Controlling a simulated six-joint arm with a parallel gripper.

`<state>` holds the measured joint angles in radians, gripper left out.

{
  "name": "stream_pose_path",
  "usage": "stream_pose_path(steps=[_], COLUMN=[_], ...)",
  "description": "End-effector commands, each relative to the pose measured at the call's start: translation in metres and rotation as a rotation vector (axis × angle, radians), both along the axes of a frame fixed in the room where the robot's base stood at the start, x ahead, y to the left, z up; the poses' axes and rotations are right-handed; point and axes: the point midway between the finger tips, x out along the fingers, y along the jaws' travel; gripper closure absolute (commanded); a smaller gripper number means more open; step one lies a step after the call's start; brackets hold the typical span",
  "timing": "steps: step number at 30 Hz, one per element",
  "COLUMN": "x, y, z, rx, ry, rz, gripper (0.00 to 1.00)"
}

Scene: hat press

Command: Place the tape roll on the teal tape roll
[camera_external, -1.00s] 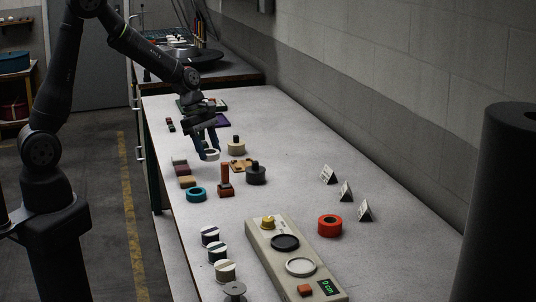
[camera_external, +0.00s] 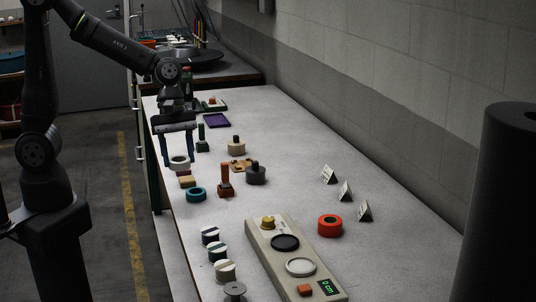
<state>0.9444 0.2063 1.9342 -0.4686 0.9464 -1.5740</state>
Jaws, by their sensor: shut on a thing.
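A white tape roll (camera_external: 180,165) is between the blue fingers of my gripper (camera_external: 180,160), which is shut on it. The roll appears to be above the table, over the left edge of the row of small blocks. The teal tape roll (camera_external: 196,195) lies flat near the left table edge. My gripper is behind it and a little to its left, and the two rolls are apart. The teal roll's top is uncovered.
A beige panel (camera_external: 312,272) and an orange roll (camera_external: 330,225) are farther right.

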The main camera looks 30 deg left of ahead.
Motion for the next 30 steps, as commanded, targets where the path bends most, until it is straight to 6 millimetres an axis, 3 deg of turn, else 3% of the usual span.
stream_pose_path(steps=[3, 7, 21, 30], x=[-0.021, -0.02, 0.074, 0.088], y=[0.001, 0.003, 0.016, 0.018], z=[0.003, -0.002, -0.059, -0.075], rx=[-0.002, -0.001, -0.001, -0.001], ry=[0.001, 0.002, 0.003, 0.004], rz=[-0.08, -0.108, -0.107, -0.11], gripper=[0.72, 0.72, 0.72, 0.72])
